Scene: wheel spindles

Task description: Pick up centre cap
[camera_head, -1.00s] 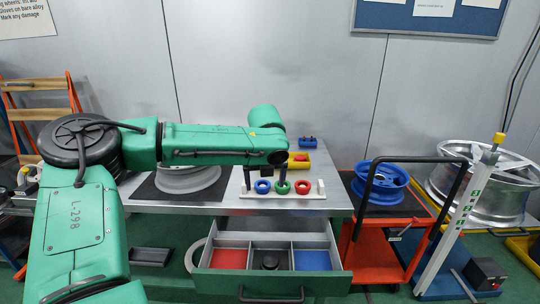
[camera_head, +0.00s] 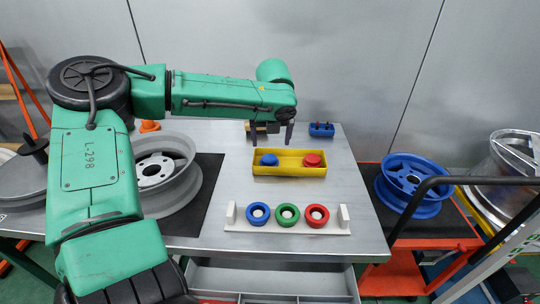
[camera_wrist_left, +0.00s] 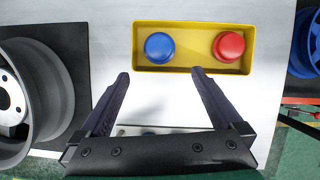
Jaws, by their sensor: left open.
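A blue centre cap (camera_head: 269,159) and a red centre cap (camera_head: 312,160) sit apart in a shallow yellow tray (camera_head: 290,173) on the bench. In the left wrist view, the blue cap (camera_wrist_left: 160,47) is at the tray's left end and the red cap (camera_wrist_left: 229,46) at its right. My left gripper (camera_head: 271,140) is open and empty, at the tray's far side in the head view. In the left wrist view its fingertips (camera_wrist_left: 160,74) are spread below the tray's edge in the picture, roughly in line with the blue cap. My right gripper is out of view.
A white rack (camera_head: 290,230) holds blue, green and red rings in front of the tray. A small blue block (camera_head: 321,129) stands behind it. A grey wheel (camera_head: 165,175) lies on a dark mat at left. A blue wheel (camera_head: 412,185) is on the orange cart at right.

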